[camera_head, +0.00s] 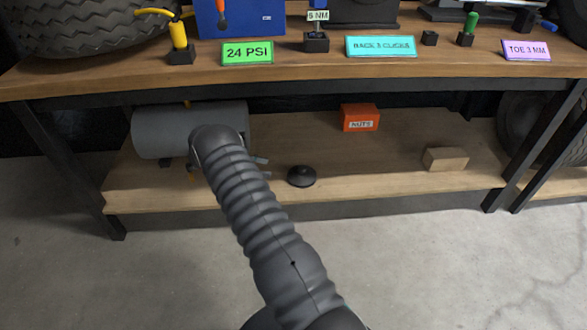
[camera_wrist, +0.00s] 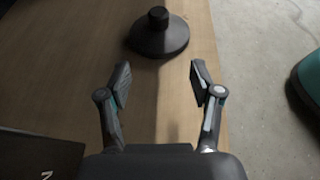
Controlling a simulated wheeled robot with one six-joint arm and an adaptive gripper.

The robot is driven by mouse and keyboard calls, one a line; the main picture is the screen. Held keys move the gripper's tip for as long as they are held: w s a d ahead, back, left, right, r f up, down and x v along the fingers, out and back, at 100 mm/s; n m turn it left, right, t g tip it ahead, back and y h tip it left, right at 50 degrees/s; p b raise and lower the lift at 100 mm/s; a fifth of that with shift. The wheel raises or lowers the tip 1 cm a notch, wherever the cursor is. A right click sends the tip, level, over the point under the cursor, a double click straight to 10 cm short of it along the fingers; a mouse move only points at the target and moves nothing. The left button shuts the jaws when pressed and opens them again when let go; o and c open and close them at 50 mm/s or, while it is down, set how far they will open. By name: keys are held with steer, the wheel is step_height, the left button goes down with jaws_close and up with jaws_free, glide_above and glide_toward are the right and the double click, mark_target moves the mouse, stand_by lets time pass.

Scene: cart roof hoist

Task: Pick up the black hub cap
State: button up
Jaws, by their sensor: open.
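The black hub cap (camera_head: 301,176) is a small dark disc with a raised knob. It lies on the lower wooden shelf (camera_head: 400,190) near its front edge. In the wrist view the hub cap (camera_wrist: 158,35) is at the top centre, knob up, beyond my fingertips. My gripper (camera_wrist: 160,80) is open and empty, its two fingers apart with bare shelf between them. The hub cap is in line with the gap and apart from both fingers. In the head view my gripper is mostly hidden behind my arm, left of the hub cap.
A grey cylinder (camera_head: 160,130) lies on the shelf at left. An orange box labelled NUTS (camera_head: 360,118) and a wooden block (camera_head: 445,159) stand farther back and right. The workbench top (camera_head: 130,75) overhangs the shelf. Table legs stand at both sides. The shelf around the hub cap is clear.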

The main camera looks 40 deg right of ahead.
mark_target(298, 175)
steer(key=shift+d+f, duration=0.15)
steer(key=shift+d, duration=0.25)
steer(key=x, duration=0.7)
steer(key=shift+s+d+f, duration=0.1)
steer(key=shift+d, duration=0.05)
steer(key=x, duration=0.4)
steer(key=shift+s+d+r, duration=0.25)
steer(key=shift+r, duration=0.05)
steer(key=shift+s+d+f, duration=0.2)
steer(key=shift+d, duration=0.2)
jaws_close()
steer(key=shift+r, duration=0.1)
